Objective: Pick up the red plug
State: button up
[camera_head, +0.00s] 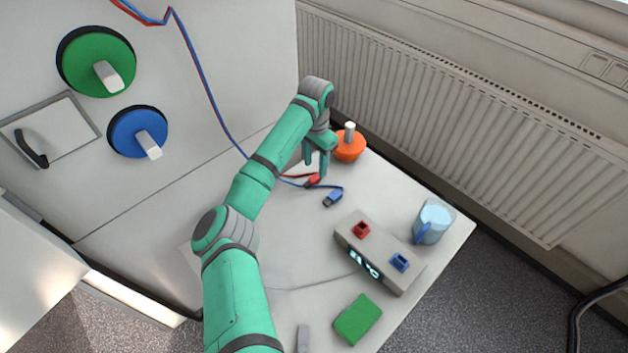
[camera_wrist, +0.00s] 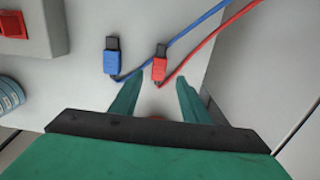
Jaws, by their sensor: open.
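The red plug (camera_head: 313,180) lies on the white table with its red cable running off to the left. In the wrist view the red plug (camera_wrist: 160,66) is just beyond the fingertips, near the gap between them. My gripper (camera_head: 317,170) is open and empty; its two green fingers show apart in the wrist view (camera_wrist: 157,83). The blue plug (camera_head: 333,197) lies beside the red one, nearer the front in the head view and to its left in the wrist view (camera_wrist: 112,63).
An orange object (camera_head: 349,147) with a white knob is close beside my gripper. A light blue mug (camera_head: 433,223) and a green block (camera_head: 358,319) are farther off.

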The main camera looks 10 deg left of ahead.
aim_at(316, 177)
notch_tip(316, 177, down, 5)
jog(key=shift+s+r, duration=0.1)
jog(key=shift+s, duration=0.05)
jog(key=shift+c, duration=0.7)
grip_shut()
